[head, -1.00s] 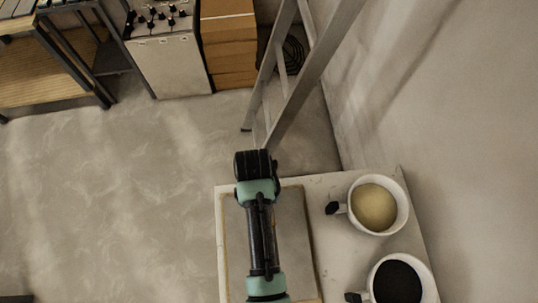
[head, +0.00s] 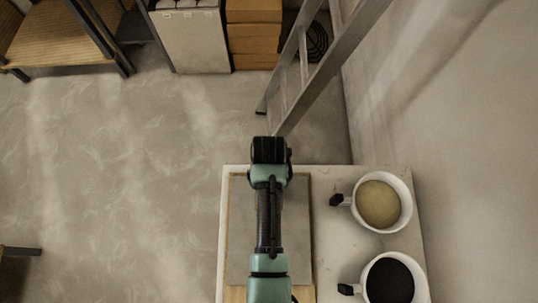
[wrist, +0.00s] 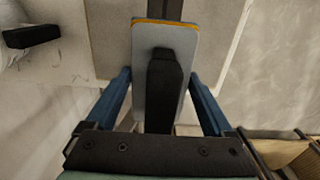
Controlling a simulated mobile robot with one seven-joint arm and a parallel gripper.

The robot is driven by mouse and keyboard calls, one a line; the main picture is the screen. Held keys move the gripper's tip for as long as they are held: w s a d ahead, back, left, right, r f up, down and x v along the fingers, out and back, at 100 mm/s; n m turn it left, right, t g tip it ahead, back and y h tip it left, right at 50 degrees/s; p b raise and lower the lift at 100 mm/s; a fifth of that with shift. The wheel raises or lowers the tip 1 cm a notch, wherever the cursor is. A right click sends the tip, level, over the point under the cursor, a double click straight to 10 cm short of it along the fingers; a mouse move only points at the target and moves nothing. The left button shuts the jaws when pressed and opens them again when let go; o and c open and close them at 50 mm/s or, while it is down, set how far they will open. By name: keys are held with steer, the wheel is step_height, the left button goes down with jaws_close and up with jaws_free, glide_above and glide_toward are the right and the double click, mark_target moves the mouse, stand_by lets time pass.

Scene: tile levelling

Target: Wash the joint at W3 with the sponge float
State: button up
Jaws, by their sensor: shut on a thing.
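My gripper (wrist: 158,80) has blue fingers on both sides of the black handle of the sponge float (wrist: 143,70) and is shut on it. The float is a grey board with an orange layer at its far edge. It is held over a grey slab (wrist: 108,35), and I cannot tell whether it touches. A dark strip (wrist: 158,9) shows beyond the float; I cannot tell if it is a joint. In the head view the grey slab (head: 296,225) lies on a pale tabletop, partly hidden by my arm. No W3 mark is readable, and the float is hidden there.
Two white buckets, one with tan content (head: 378,204) and one with black content (head: 390,282), stand right of the slab on the tabletop (head: 335,255). A ladder (head: 320,70) stands behind, and a wall is at right. Open floor (head: 130,170) lies left.

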steer(key=shift+f+b, duration=0.55)
steer(key=shift+f, duration=0.4)
steer(key=shift+r, duration=0.2)
step_height(320, 180, up, 3)
steer(key=p, duration=0.6)
steer(key=shift+w+p, duration=0.1)
steer(key=shift+p, duration=0.25)
steer(key=r+p, duration=0.1)
steer(key=p, duration=0.2)
steer(key=shift+r, duration=0.2)
steer(key=shift+r+p, duration=0.25)
steer(key=shift+p, duration=0.8)
